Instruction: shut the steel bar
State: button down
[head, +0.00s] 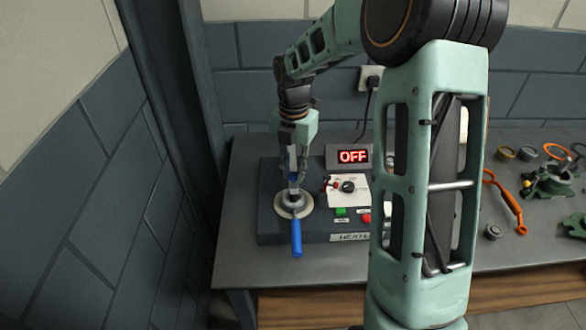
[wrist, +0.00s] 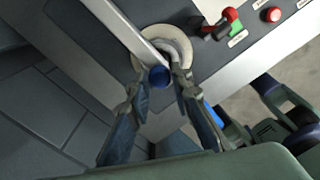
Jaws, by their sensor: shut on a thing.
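The steel bar (wrist: 124,32) shows in the wrist view as a pale strip ending in a blue grip (wrist: 160,76). My gripper (head: 292,172) comes down from above and is shut on the blue grip. In the wrist view, its two fingers (wrist: 161,80) lie on either side of the grip. The fingers partly hide the bar in the head view. A second blue handle (head: 296,240) juts from the ring toward the front.
The box carries an OFF display (head: 353,156), a switch panel (head: 349,189), and green and red buttons. Orange-handled and green tools (head: 552,180) lie on the grey table at right. A dark wall stands close at left. My arm hides the table's middle.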

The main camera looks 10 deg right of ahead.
jog(key=shift+d, duration=0.15)
jog(key=c, duration=1.7)
grip_release()
jog(key=shift+c, duration=0.2)
notch_tip(320, 180, up, 12)
